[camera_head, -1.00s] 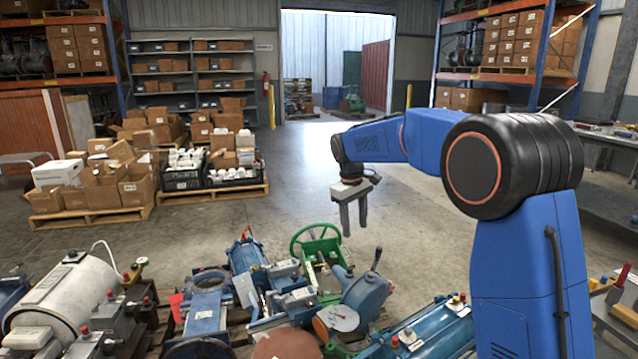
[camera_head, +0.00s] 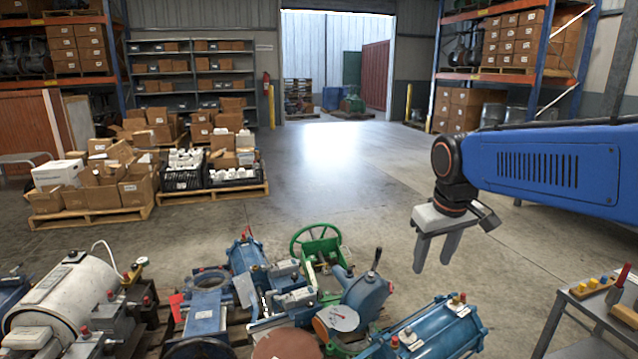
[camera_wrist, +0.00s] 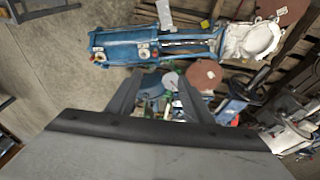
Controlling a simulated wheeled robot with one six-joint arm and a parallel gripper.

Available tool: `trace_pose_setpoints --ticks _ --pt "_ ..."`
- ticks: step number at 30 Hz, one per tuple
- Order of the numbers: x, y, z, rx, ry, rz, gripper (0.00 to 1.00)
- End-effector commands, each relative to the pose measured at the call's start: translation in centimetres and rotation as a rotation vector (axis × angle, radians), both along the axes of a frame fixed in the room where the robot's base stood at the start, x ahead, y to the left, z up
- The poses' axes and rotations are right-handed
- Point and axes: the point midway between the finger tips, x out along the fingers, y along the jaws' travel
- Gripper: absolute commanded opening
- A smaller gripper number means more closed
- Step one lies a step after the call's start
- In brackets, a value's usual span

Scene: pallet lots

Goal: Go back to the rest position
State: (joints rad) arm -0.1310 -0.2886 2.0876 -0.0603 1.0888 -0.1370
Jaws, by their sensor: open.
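My gripper (camera_head: 434,262) is open and hangs with its two grey fingers pointing down. It is in the right half of the head view, above the floor and clear of the machine parts. Nothing shows between the fingers. My blue arm (camera_head: 545,165) reaches in from the right edge. In the wrist view the gripper's fingers (camera_wrist: 160,98) stand apart, with machine parts visible below and beyond them.
A pallet lot of blue valves and actuators (camera_head: 440,328), with a green handwheel (camera_head: 316,245), fills the front. A grey cart (camera_head: 590,308) with tools stands at right. Boxes on pallets (camera_head: 100,185) stand at left. The middle floor (camera_head: 340,190) is clear.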

Motion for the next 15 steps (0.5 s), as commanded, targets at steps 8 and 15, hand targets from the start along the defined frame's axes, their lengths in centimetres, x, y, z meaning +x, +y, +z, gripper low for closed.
trace_pose_setpoints --ticks 8,15 --pt "-8.2 -2.3 -1.9 0.041 -0.057 -0.098 0.47" --pt "-14.6 -3.5 -4.8 0.077 -0.105 -0.178 0.47"
